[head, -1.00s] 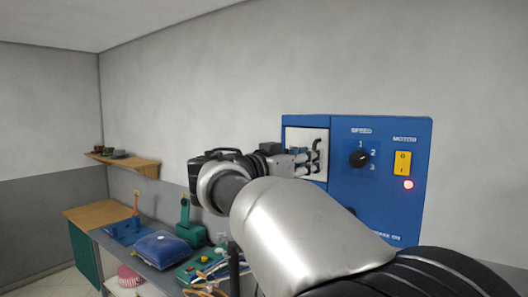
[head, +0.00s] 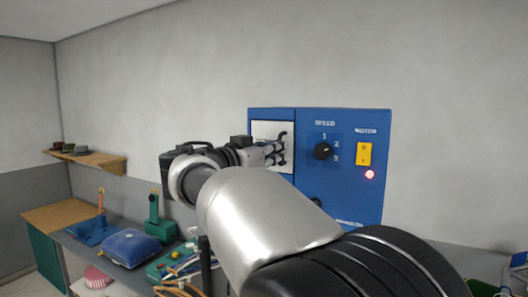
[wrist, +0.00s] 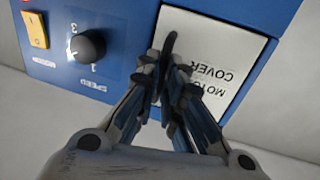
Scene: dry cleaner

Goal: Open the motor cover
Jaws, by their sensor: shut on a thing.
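The motor cover (head: 261,131) is a white rectangular panel in the left part of a blue control box. In the wrist view the cover (wrist: 205,40) shows upside down, with its lettering partly hidden by my fingers. A dark upright handle (wrist: 171,38) stands at the cover's edge near the speed knob. My gripper (head: 279,152) is at the cover in the head view. In the wrist view my gripper (wrist: 166,62) is shut on the handle. The cover looks about flush with the box; I cannot tell whether it is slightly ajar.
Beside the cover are a black speed knob (head: 323,151), a yellow motor switch (head: 364,154) and a lit red lamp (head: 370,175). A cluttered bench (head: 75,240) stands at lower left, below a wooden shelf (head: 105,162). The wall right of the box is bare.

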